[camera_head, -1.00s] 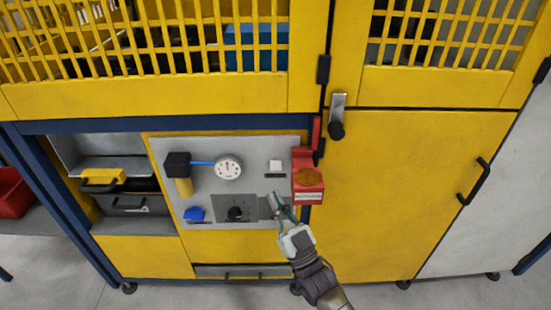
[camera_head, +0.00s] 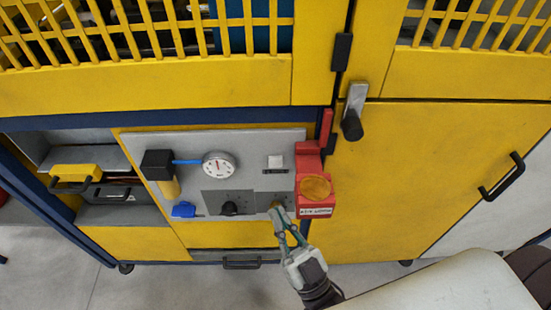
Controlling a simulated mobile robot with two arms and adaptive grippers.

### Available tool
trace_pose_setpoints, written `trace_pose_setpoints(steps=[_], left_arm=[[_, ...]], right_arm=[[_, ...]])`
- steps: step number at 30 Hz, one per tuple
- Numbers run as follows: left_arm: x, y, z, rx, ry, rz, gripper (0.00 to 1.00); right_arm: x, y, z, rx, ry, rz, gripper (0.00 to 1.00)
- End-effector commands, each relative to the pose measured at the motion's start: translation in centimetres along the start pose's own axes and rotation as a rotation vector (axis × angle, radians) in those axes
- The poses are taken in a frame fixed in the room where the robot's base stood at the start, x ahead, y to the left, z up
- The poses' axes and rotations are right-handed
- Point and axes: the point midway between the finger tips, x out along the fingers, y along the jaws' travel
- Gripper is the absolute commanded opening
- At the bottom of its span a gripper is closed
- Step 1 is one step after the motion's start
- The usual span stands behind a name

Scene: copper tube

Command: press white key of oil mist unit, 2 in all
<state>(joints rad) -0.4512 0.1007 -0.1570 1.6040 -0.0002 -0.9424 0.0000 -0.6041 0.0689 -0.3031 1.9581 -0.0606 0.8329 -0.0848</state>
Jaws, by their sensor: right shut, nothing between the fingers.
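The oil mist unit is a grey panel (camera_head: 245,143) set in a yellow and blue frame. My right gripper (camera_head: 279,213) reaches up from the bottom right. Its fingers are shut and empty, with the tips below the white key, by the panel's lower right corner. I cannot tell whether the tips touch the panel. My left gripper is not in view.
A red box (camera_head: 316,196) with an orange round top juts out just right of the fingertips. The panel also bears a round gauge (camera_head: 219,166), a black knob (camera_head: 229,208) and a blue part (camera_head: 184,210). A door handle (camera_head: 353,112) is to the right.

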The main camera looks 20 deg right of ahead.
Motion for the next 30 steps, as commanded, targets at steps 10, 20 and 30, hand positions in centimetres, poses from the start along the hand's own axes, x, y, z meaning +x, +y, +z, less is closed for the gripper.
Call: trace_pose_setpoints(steps=[10, 20, 30], left_arm=[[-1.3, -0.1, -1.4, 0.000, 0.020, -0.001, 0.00], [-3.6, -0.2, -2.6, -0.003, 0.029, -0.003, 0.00], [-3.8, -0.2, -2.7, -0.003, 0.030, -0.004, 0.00]], right_arm=[[1.6, 1.2, 1.3, -0.001, 0.003, 0.000, 0.00], [4.8, 3.5, 3.6, -0.001, 0.001, -0.002, 0.00], [6.2, 4.5, 4.5, 0.000, -0.001, 0.000, 0.00]])
